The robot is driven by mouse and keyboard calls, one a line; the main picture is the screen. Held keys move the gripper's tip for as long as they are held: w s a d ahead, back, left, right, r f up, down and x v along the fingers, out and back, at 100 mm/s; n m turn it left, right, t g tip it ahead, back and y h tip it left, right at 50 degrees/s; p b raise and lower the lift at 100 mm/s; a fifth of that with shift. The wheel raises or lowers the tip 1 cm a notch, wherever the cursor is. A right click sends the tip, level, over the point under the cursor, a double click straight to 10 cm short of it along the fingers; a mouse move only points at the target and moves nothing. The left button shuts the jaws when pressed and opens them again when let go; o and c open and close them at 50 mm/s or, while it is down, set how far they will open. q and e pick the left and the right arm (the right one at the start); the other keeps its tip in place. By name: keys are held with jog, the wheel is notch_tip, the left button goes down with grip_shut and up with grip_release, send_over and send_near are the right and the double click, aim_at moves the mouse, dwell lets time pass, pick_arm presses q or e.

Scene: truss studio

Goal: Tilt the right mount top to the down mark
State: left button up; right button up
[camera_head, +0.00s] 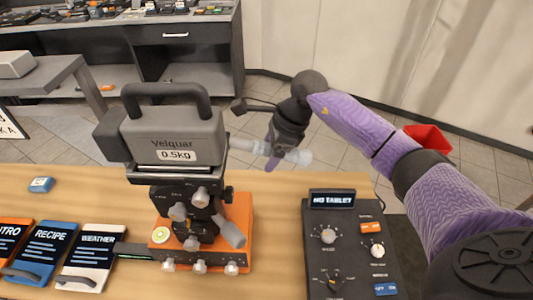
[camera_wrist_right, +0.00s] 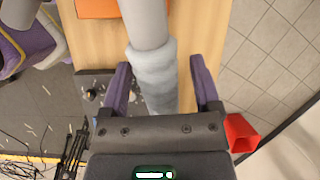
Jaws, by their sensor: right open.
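One camera mount (camera_head: 200,205) is in the head view, with black joints, grey knobs and an orange base (camera_head: 239,242). A grey block (camera_head: 160,135) labelled Velquar 0.5kg sits on its top plate and looks about level. A pale grey pan handle (camera_head: 245,145) reaches from the top to the right. My right gripper (camera_head: 277,155) is at the handle's outer end. In the wrist view the handle's thick grip (camera_wrist_right: 155,75) lies between the open fingers of my right gripper (camera_wrist_right: 160,66), with gaps visible at the sides. I cannot make out a down mark. My left gripper is out of view.
A black control panel (camera_head: 347,262) reading NO TABLET lies right of the mount. Cards (camera_head: 92,255) and a small blue box (camera_head: 41,184) lie at left on the wooden table (camera_head: 277,262). A red bin (camera_head: 428,138) stands on the floor beyond.

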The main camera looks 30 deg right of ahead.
jog(key=shift+w+a+f, duration=0.1)
jog(key=shift+a+f, duration=0.15)
jog(key=shift+f, duration=0.45)
grip_shut()
dwell(0.9)
